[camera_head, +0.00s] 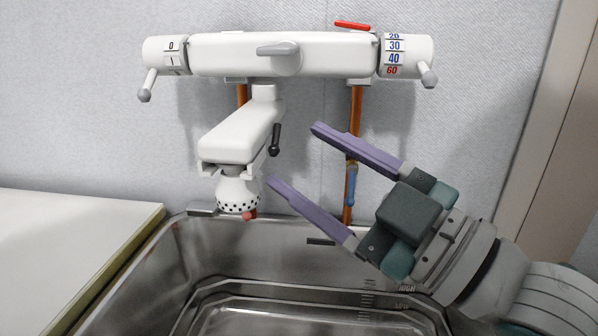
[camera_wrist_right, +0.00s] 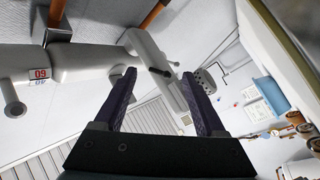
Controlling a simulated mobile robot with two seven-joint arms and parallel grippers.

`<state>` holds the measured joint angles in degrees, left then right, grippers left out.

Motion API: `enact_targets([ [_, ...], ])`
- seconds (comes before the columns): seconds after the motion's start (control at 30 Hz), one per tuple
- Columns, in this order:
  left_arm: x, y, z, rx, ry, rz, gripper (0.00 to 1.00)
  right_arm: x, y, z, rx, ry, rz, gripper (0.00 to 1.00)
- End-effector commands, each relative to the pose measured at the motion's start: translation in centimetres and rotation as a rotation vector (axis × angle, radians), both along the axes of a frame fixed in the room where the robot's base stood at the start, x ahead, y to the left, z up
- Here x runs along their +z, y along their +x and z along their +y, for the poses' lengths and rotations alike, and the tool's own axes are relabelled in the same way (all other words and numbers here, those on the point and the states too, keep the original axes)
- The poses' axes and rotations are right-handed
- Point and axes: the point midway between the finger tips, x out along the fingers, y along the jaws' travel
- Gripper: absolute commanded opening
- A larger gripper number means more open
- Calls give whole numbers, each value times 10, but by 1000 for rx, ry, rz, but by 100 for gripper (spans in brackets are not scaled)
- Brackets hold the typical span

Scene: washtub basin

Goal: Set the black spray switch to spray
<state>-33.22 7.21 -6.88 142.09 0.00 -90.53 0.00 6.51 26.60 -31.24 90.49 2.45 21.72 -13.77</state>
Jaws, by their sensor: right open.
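The black spray switch (camera_head: 275,140) is a small lever on the right side of the white spout (camera_head: 240,132), hanging down with a slight tilt. The spout ends in a perforated spray head (camera_head: 238,192). My right gripper (camera_head: 292,155) is open and empty, its two purple fingers pointing up and left toward the spout. The upper fingertip is to the right of the switch and apart from it; the lower fingertip is below the switch. In the right wrist view the switch (camera_wrist_right: 158,71) shows between the open fingers (camera_wrist_right: 158,73), beyond their tips. My left gripper is out of view.
The white faucet body (camera_head: 330,53) spans the wall above, with a grey lever (camera_head: 277,49), a red lever (camera_head: 352,25) and numbered dials at both ends. Copper pipes (camera_head: 355,110) run down the wall. The steel basin (camera_head: 190,240) lies below, with a white counter (camera_head: 60,240) at left.

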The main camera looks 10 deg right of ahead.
Motion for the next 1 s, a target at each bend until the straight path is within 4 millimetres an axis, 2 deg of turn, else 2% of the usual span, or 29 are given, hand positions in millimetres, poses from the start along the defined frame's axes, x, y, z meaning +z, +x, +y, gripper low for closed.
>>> enact_targets([
  [0.2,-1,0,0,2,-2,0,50,-11,-35,-27,0,-3,4,73],
  [0.4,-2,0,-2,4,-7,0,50,-15,-52,-39,0,-1,1,73],
  [0.8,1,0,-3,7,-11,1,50,-14,-54,-40,-6,0,11,73],
  [0.87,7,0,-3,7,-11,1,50,-11,-52,-40,-22,1,42,73],
  [1.0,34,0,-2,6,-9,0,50,-6,-48,-38,-117,1,232,73],
])
